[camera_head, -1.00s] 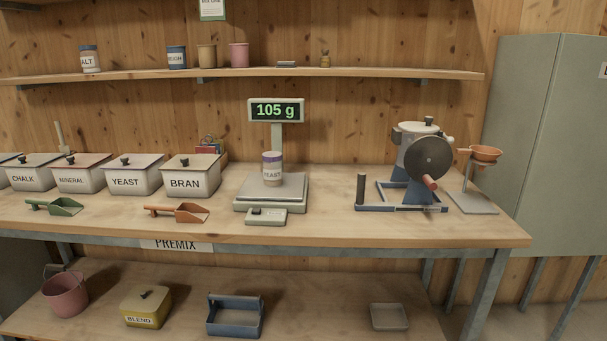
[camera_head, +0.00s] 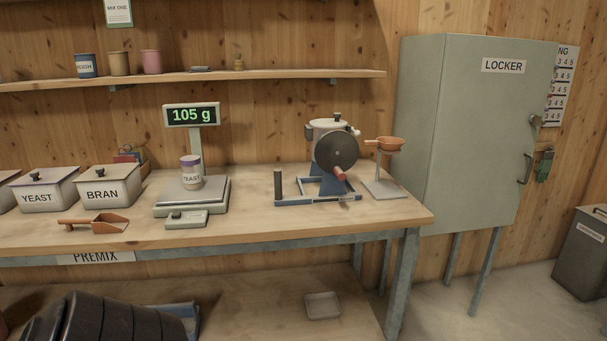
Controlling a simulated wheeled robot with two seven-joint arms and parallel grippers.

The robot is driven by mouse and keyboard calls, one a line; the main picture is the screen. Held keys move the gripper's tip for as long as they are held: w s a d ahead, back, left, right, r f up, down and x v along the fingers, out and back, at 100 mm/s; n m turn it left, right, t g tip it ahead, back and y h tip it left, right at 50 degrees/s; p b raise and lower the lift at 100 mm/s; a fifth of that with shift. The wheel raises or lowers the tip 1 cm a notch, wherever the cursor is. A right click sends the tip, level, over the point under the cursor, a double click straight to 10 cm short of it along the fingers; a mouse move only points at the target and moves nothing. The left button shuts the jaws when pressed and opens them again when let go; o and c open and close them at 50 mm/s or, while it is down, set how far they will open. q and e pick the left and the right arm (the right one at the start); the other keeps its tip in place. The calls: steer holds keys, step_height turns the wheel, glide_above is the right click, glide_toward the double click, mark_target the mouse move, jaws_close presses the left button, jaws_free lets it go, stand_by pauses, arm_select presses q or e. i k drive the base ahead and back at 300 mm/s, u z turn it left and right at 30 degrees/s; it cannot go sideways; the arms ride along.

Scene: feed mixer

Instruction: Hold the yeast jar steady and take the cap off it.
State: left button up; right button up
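The yeast jar (camera_head: 191,174) is a small pale jar with a label reading YEAST, standing upright on the plate of the scale (camera_head: 213,194). The scale's display (camera_head: 192,115) reads 105 g. Neither of my grippers is in view. A dark ribbed part of my own arm shows at the bottom left, far below the jar and apart from it.
A YEAST bin (camera_head: 42,195) and a BRAN bin (camera_head: 109,191) stand left of the scale, with an orange scoop (camera_head: 95,223) in front. A hand-cranked mill (camera_head: 330,155) and a funnel stand (camera_head: 384,150) are to the right. A locker (camera_head: 470,140) stands beyond the bench.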

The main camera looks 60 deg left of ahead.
mark_target(192, 176)
steer(key=z, duration=0.5)
steer(key=k, duration=1.7)
steer(key=u, duration=2.25)
